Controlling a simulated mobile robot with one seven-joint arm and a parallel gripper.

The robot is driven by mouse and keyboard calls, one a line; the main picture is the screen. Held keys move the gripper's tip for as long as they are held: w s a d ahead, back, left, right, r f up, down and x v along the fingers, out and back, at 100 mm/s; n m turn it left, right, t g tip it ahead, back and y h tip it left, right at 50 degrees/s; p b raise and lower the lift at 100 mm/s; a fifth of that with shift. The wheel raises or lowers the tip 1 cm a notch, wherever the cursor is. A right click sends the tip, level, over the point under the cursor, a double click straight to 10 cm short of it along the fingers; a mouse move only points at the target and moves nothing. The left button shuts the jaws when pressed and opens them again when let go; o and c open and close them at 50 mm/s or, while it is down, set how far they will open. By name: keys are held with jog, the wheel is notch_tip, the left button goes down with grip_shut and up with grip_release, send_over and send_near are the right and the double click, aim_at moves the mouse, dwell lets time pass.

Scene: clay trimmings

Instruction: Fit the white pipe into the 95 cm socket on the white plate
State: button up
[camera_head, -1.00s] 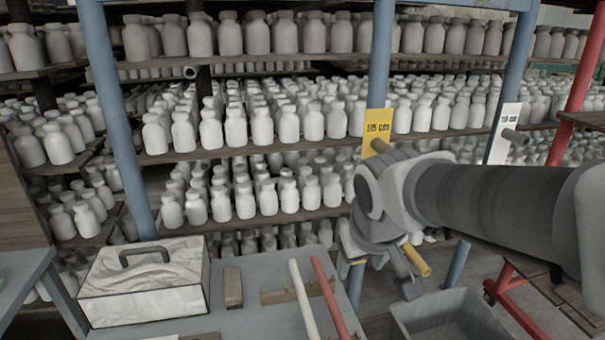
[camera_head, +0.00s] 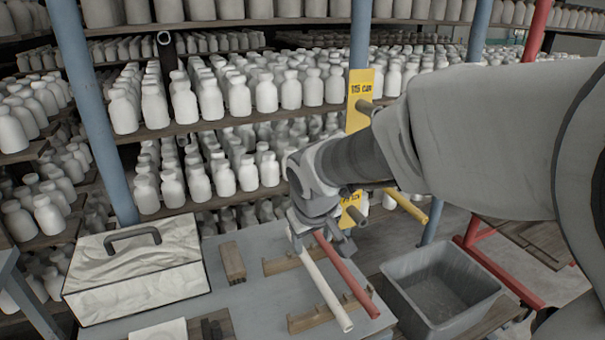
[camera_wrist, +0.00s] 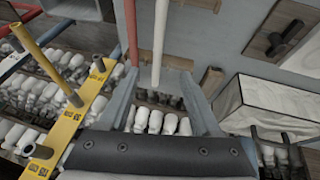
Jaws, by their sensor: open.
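The white pipe (camera_head: 326,290) lies on wooden rests on the grey table, beside and left of a red pipe (camera_head: 350,278). My gripper (camera_head: 321,242) is open and empty above the far ends of both pipes. In the wrist view the white pipe (camera_wrist: 160,40) runs up from between my open fingertips (camera_wrist: 160,76); the red pipe (camera_wrist: 132,30) passes by the left fingertip. I cannot tell the gap to the white pipe. The white plate is not visible now; my arm covers that side of the head view.
A yellow plate (camera_head: 358,85) with grey sockets is on a blue post, and a yellow pipe (camera_head: 408,207) juts out near it. A grey bin (camera_head: 440,285) stands right of the pipes, a pale box (camera_head: 135,270) left. Shelves of bottles (camera_head: 230,95) fill the back.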

jog(key=b, duration=0.2)
send_near(313, 268)
notch_tip(313, 268, down, 3)
jog(key=shift+w+r+b+x, duration=0.1)
jog(key=shift+w+b+x, duration=0.1)
jog(key=shift+x, duration=0.85)
jog(key=shift+w+r+b+x, duration=0.1)
jog(key=shift+b+x, duration=0.1)
jog(key=shift+x, duration=0.8)
jog(key=shift+w+b+x, duration=0.15)
jog(key=shift+b+x, duration=0.05)
jog(key=shift+x, duration=0.85)
jog(key=shift+r, duration=0.1)
grip_shut()
